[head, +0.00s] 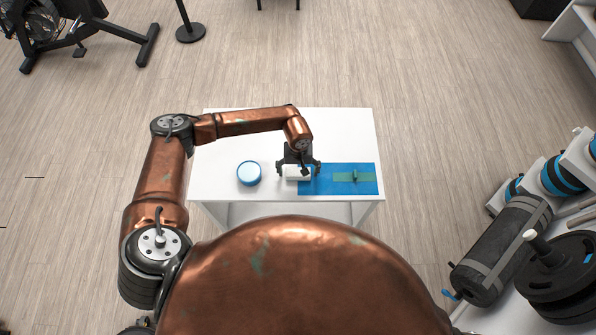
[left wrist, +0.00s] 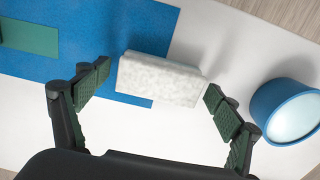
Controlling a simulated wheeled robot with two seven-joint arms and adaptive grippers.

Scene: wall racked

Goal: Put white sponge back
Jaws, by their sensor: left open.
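The white sponge (head: 292,173) is a pale rectangular block at the left edge of the blue mat (head: 318,184). It also shows in the left wrist view (left wrist: 160,80), where it overlaps the mat's edge and the white tabletop. My left gripper (head: 299,170) is over the sponge and hides part of it in the head view. In the left wrist view its fingers (left wrist: 158,84) are spread apart on either side of the sponge, with a gap at the left finger; contact at the right finger cannot be told. My right gripper is not in view.
A round blue container with a pale top (head: 249,173) stands left of the sponge on the white table (head: 220,135). The table's back is clear. Weights and a rack (head: 553,275) stand at the right.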

